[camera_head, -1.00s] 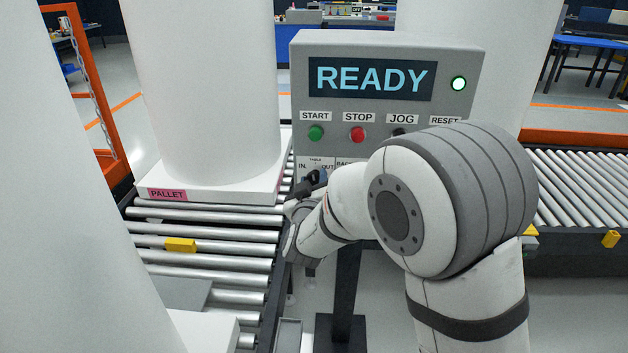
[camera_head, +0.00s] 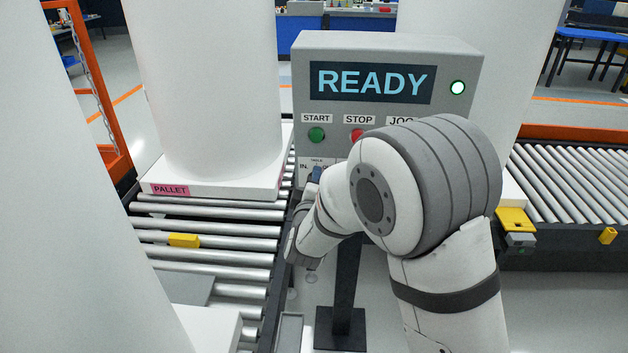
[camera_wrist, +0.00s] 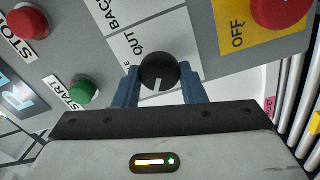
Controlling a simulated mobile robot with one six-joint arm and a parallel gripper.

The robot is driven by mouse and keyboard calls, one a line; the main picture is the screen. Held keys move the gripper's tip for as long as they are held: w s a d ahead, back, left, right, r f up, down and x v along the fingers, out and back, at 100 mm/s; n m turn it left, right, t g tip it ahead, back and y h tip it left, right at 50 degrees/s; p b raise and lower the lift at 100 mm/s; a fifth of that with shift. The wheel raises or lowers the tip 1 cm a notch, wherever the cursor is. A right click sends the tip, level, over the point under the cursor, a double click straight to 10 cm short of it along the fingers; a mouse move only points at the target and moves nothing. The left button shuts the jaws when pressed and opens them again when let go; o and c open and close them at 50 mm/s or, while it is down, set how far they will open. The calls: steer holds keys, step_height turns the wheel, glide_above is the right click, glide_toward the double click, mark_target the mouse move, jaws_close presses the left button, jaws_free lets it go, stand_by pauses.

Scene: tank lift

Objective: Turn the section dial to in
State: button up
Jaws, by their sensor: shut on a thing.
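The black round dial (camera_wrist: 159,68) is in the wrist view, on the grey control panel (camera_head: 470,62). Its white pointer line points down in that view, toward my gripper's body. The printed "OUT" label shows at its upper left; the "IN" side there is hidden by a finger. My gripper (camera_wrist: 158,74) has its blue fingers on both sides of the dial, shut on it.
Green START (camera_head: 316,135) and red STOP (camera_head: 357,135) buttons sit above the dial. A red button on a yellow "OFF" plate (camera_wrist: 240,35) is near. The screen (camera_head: 370,83) reads READY. A roller conveyor (camera_head: 205,235) with a pallet (camera_head: 220,188) stands left.

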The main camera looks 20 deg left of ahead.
steer(key=shift+n, duration=0.5)
steer(key=o, duration=1)
steer(key=v, duration=0.7)
steer(key=shift+s, duration=0.4)
steer(key=shift+d, duration=0.1)
